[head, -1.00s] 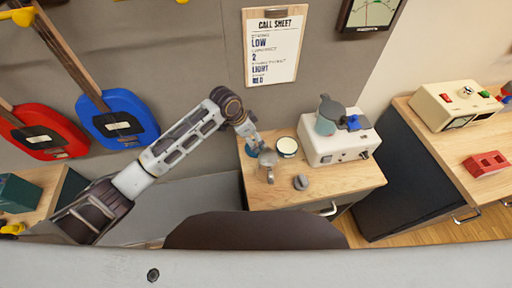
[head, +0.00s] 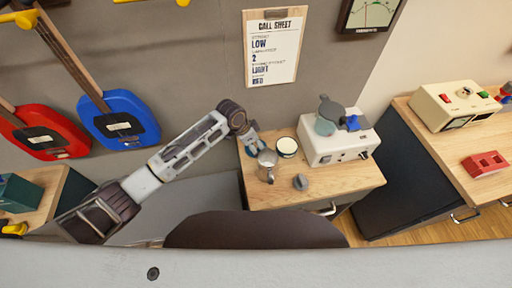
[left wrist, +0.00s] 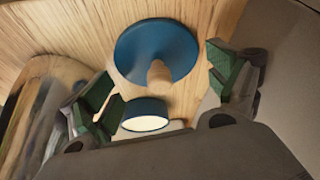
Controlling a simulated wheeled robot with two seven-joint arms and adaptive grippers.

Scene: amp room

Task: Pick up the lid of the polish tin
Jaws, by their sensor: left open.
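The lid of the polish tin is a blue disc (left wrist: 142,45) with a wooden knob (left wrist: 159,75), lying on the wooden top in the left wrist view. In the head view it is mostly hidden by my left gripper (head: 257,146). The open polish tin (head: 287,146), with pale cream inside, stands to the right; it also shows low in the left wrist view (left wrist: 145,115). My left gripper is open, its green-padded fingers (left wrist: 165,92) apart on either side of the knob. I cannot tell whether they touch anything.
A metal mug (head: 267,164) stands close in front of the gripper; its shiny side fills the left of the wrist view (left wrist: 42,110). A grey knob-like piece (head: 301,183) lies to the right. A cream-coloured box (head: 335,147) stands at the back right of the cabinet top (head: 342,181).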

